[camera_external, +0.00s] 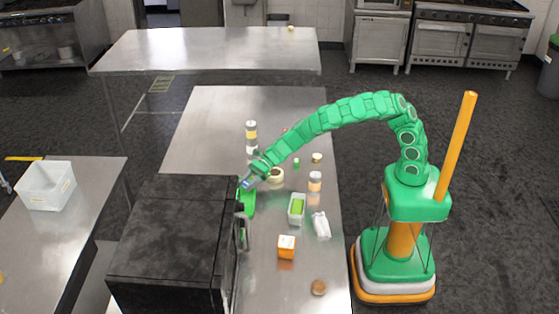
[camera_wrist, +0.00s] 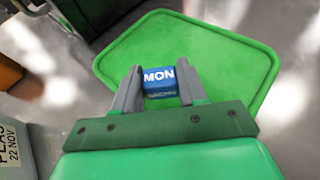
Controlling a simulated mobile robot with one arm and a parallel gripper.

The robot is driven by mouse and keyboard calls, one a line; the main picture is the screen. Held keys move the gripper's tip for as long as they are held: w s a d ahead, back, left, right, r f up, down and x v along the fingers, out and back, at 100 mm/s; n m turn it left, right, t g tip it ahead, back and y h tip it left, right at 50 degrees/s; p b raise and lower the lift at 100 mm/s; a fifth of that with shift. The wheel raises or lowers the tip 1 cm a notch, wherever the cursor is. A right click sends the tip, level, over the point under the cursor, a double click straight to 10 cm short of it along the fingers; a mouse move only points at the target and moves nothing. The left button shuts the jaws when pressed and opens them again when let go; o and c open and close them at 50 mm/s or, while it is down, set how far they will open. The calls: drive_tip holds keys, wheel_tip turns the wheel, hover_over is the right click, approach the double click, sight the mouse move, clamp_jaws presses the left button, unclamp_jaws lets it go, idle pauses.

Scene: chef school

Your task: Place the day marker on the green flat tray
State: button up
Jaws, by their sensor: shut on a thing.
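The day marker (camera_wrist: 159,81) is a small blue block with "MON" in white letters. My gripper (camera_wrist: 158,88) is shut on it, one grey finger on each side, in the wrist view. The green flat tray (camera_wrist: 225,68) lies behind and around the marker in that view. I cannot tell whether the marker touches the tray. In the external view, my gripper (camera_external: 247,184) is over the far end of the green tray (camera_external: 248,202), beside the black oven. The oven hides part of the tray.
The black oven (camera_external: 172,235) stands close to the left of my gripper. A clear container with green contents (camera_external: 297,207), a white packet (camera_external: 321,225), an orange box (camera_external: 287,246) and several jars (camera_external: 315,181) stand to the right.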

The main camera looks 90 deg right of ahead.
drive_tip(key=shift+f, duration=1.15)
drive_tip(key=shift+f, duration=0.1)
drive_tip(key=o, duration=1)
drive_tip(key=shift+v, duration=6.05)
